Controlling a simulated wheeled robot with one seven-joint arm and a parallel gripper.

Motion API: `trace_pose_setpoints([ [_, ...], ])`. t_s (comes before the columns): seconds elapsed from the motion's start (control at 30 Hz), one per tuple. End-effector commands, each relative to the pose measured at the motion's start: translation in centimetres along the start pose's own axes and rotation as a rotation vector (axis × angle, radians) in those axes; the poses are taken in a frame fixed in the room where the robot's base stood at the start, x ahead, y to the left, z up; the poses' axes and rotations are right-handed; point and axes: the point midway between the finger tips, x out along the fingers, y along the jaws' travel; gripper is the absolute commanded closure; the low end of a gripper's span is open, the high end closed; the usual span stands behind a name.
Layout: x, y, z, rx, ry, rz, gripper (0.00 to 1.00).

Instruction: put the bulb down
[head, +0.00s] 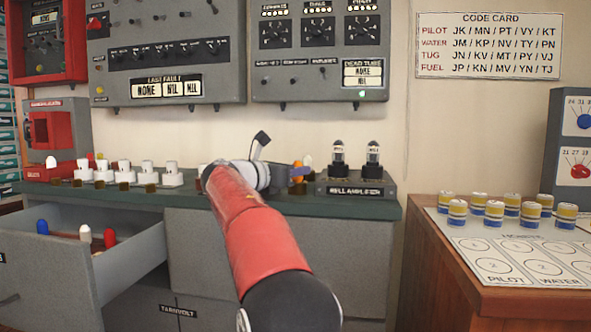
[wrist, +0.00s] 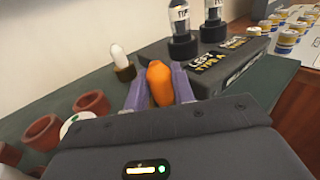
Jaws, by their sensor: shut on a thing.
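An orange bulb (wrist: 159,84) is held between the two purple-grey fingers of my gripper (wrist: 160,90) in the wrist view. In the head view the orange bulb (head: 297,179) is partly hidden by my gripper (head: 300,174), which is over the green counter (head: 120,197). My gripper is shut on the bulb. I cannot tell whether the bulb's lower end touches anything. A white bulb (wrist: 118,54) stands upright in a small brass-coloured holder just beyond and left of my gripper; its white tip (head: 307,160) also shows in the head view.
A black stand (head: 352,188) with two glass tubes is right of my gripper. Reddish cups (wrist: 92,104) stand left of it. An open drawer (head: 130,250) holds a blue, a white and a red bulb. Several white-topped blocks (head: 146,173) line the counter's left side.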

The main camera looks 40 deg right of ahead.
Motion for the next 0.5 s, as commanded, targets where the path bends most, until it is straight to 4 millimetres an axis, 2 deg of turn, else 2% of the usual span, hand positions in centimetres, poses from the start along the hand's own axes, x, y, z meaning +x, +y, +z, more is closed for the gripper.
trace_pose_setpoints([
  [0.03,-0.01,-0.01,-0.21,0.000,0.000,0.000,1.00],
  [0.07,0.01,-0.02,-0.22,0.000,0.000,0.000,0.74],
  [0.2,0.02,-0.02,-0.17,0.001,0.000,0.000,0.56],
  [0.5,0.03,-0.03,-0.07,0.001,0.000,-0.001,0.53],
])
